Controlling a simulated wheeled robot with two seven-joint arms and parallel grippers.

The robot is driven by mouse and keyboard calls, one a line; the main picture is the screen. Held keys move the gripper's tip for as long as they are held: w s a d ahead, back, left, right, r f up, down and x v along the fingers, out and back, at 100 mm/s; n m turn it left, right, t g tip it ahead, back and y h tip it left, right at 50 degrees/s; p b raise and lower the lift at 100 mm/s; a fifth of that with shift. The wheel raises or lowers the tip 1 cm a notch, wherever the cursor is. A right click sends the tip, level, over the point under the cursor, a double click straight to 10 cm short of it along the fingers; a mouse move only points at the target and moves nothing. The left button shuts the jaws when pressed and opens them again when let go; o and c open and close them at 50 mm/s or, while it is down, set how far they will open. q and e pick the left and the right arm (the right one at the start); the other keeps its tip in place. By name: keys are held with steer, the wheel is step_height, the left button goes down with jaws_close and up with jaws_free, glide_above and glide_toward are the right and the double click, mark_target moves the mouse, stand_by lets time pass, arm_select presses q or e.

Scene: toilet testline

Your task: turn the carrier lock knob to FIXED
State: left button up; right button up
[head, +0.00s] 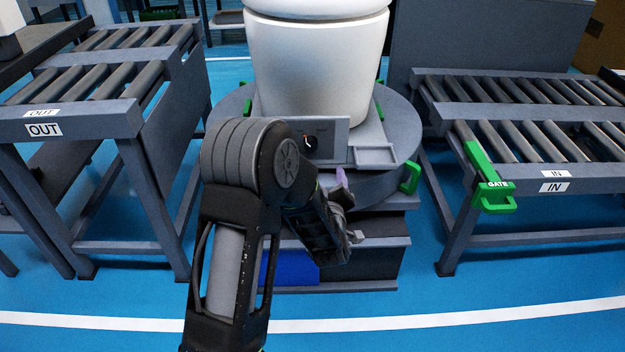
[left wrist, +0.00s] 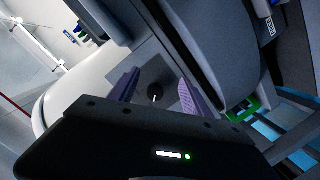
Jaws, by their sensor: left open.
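The lock knob (head: 308,143) is a small dark dial with a light pointer mark, on a grey panel (head: 335,140) at the front of the round carrier (head: 400,135). In the left wrist view the dark knob (left wrist: 155,92) shows between my left gripper's two purple fingers. The left gripper (head: 343,180) is open and empty. In the head view it is just right of and below the knob, partly hidden by my own arm. In the left wrist view its fingers (left wrist: 159,78) stand apart on either side of the knob. I cannot read the knob's labels or setting. The right gripper is not in view.
A white toilet (head: 318,65) stands on the carrier above the panel. Green handles (head: 410,178) stick out from the carrier's rim. The OUT roller conveyor (head: 85,115) is at left, the IN conveyor (head: 540,185) with a green gate (head: 490,190) at right. Blue floor is clear in front.

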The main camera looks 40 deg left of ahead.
mark_target(312, 148)
arm_select(q)
steer(key=a+r+n+y, duration=0.1)
steer(key=a, duration=0.1)
steer(key=a+r+n+y+b, duration=0.1)
steer(key=a+r, duration=0.1)
steer(key=shift+s+a+r+y, duration=0.1)
steer(key=shift+s+r+y, duration=0.1)
steer(key=shift+y, duration=0.2)
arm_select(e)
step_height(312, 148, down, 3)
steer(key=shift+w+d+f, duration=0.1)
arm_select(q)
steer(key=shift+f, duration=0.1)
steer(key=b+x, duration=0.1)
steer(key=x, duration=0.6)
steer(key=shift+w+a+b, duration=0.15)
steer(key=shift+w+b, duration=0.25)
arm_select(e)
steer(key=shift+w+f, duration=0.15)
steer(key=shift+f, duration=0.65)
arm_select(q)
steer(key=shift+c, duration=0.5)
jaws_close()
